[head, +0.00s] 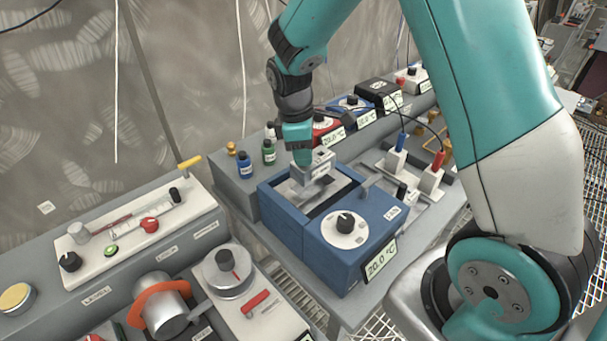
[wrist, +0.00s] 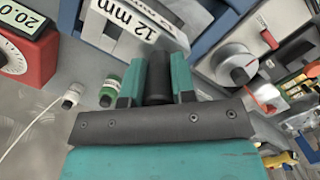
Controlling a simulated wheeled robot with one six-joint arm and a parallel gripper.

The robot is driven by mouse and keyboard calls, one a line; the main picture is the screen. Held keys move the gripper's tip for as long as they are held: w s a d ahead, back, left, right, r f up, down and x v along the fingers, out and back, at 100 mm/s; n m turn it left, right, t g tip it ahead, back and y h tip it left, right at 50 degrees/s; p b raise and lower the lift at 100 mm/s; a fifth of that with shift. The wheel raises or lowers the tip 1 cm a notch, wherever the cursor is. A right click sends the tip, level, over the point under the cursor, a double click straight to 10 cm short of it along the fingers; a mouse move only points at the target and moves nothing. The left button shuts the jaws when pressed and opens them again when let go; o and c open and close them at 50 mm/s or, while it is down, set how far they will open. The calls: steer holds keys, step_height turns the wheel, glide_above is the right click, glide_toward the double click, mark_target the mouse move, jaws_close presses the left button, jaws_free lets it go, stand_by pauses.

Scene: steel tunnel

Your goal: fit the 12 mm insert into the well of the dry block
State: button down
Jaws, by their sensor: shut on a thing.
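The dry block (head: 352,262) is a blue box with a black knob on a white dial and a 20.0 °C display, in the middle of the head view. Its well (head: 323,198) is a dark opening behind the dial, partly hidden. My gripper (head: 300,152) is above the well, pointing down. In the wrist view my gripper (wrist: 158,78) has its teal fingers shut on the black grip of the 12 mm insert (head: 318,166), a grey metal block. The insert's "12 mm" label (wrist: 130,22) faces the wrist camera. How far its bottom is from the well is hidden.
A blue-labelled bottle (head: 245,165) and a green-labelled bottle (head: 269,151) stand left of my gripper. A red device (head: 326,128) is behind it. White modules with blue and red plugs (head: 432,178) are on the right.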

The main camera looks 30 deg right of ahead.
mark_target(304, 177)
step_height(304, 177, down, 7)
steer(key=shift+f+p, duration=0.2)
steer(key=shift+p, duration=0.25)
steer(key=c, duration=0.9)
jaws_free()
steer(key=shift+c, duration=0.2)
steer(key=r, duration=0.4)
steer(key=a+r+b, duration=0.1)
steer(key=r, duration=0.3)
steer(key=a+r+b, duration=0.1)
steer(key=r, duration=0.3)
steer(key=shift+r, duration=0.3)
steer(key=s+a+r+m+y, duration=0.1)
steer(key=s+a, duration=0.3)
steer(key=s, duration=0.4)
steer(key=s+a+r+m+y, duration=0.1)
steer(key=s+a+r+y, duration=0.1)
steer(key=s+a+r, duration=0.2)
steer(key=s+a+r+m+y, duration=0.2)
steer(key=s+a+r, duration=0.1)
steer(key=s, duration=0.8)
steer(key=shift+s+a+r+t+y, duration=0.3)
steer(key=shift+a+t, duration=0.1)
steer(key=shift+a, duration=0.4)
